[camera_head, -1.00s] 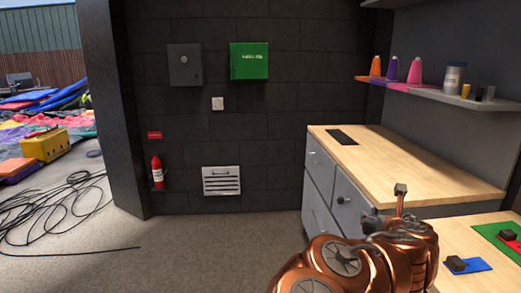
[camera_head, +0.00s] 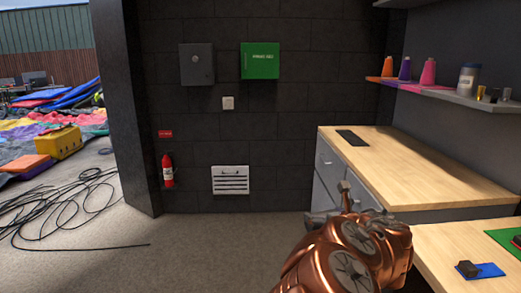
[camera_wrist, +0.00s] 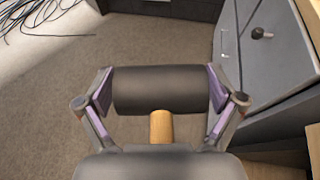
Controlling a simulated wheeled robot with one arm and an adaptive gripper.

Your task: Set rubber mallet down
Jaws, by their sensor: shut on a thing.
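The rubber mallet (camera_wrist: 162,88) has a dark cylindrical head and a short visible length of light wooden handle (camera_wrist: 161,126). In the wrist view my gripper (camera_wrist: 160,90) is shut on the mallet, with a purple-padded finger at each end of the head. The mallet is held above the grey floor, beside the grey drawer cabinet. In the head view my copper-coloured arm reaches forward in front of the workbench (camera_head: 410,170). There my gripper is mostly hidden behind my arm, and I cannot make out the mallet clearly.
The wooden benchtop has clear room, with a dark flat item (camera_head: 351,138) at its far left. A nearer wooden top holds a blue mat (camera_head: 489,270) with a dark block. A shelf (camera_head: 440,96) carries thread cones. Black cables (camera_head: 60,215) lie on the left floor.

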